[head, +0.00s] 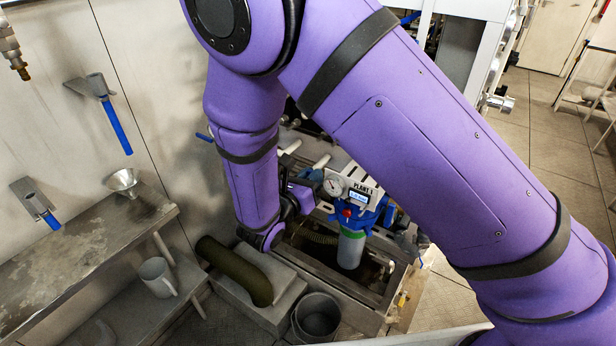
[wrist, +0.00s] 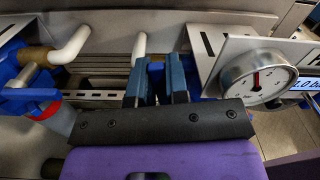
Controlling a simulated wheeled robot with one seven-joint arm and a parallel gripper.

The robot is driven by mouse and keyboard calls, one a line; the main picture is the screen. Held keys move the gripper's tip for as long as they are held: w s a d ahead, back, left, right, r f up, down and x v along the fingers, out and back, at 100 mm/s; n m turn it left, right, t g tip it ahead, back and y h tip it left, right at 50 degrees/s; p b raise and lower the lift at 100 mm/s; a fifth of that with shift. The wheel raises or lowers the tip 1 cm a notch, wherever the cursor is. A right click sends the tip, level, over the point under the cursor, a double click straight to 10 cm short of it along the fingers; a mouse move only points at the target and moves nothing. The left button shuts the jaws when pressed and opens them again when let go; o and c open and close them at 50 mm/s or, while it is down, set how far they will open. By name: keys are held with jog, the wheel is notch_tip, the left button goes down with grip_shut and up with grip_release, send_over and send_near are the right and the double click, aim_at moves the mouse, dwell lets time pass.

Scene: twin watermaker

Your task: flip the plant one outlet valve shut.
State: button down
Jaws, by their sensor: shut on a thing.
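My gripper (wrist: 158,82) is in the middle of the wrist view, its two blue-grey fingers closed on a narrow blue piece (wrist: 156,68), which looks like the valve's handle. Most of this piece and the valve body are hidden by the fingers and the black gripper plate. In the head view, the plant one panel (head: 363,191) is just right of my wrist, with its round gauge (head: 335,185). The gauge also shows in the wrist view (wrist: 258,78), close to the right of the fingers. My arm hides much of the valve area in the head view.
A white pipe (wrist: 138,46) rises just left of the fingers. Another bent white pipe (wrist: 70,46) and a blue fitting (wrist: 18,98) are farther left. A grey bucket (head: 317,318) and a thick hose (head: 236,270) are in front of the plant. A metal bench (head: 90,237) is at left.

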jog(key=shift+s+d+m, duration=0.15)
jog(key=shift+m, duration=0.4)
jog(key=shift+s+d+m, duration=0.15)
jog(key=shift+m, duration=0.4)
jog(key=c, duration=1.1)
grip_release()
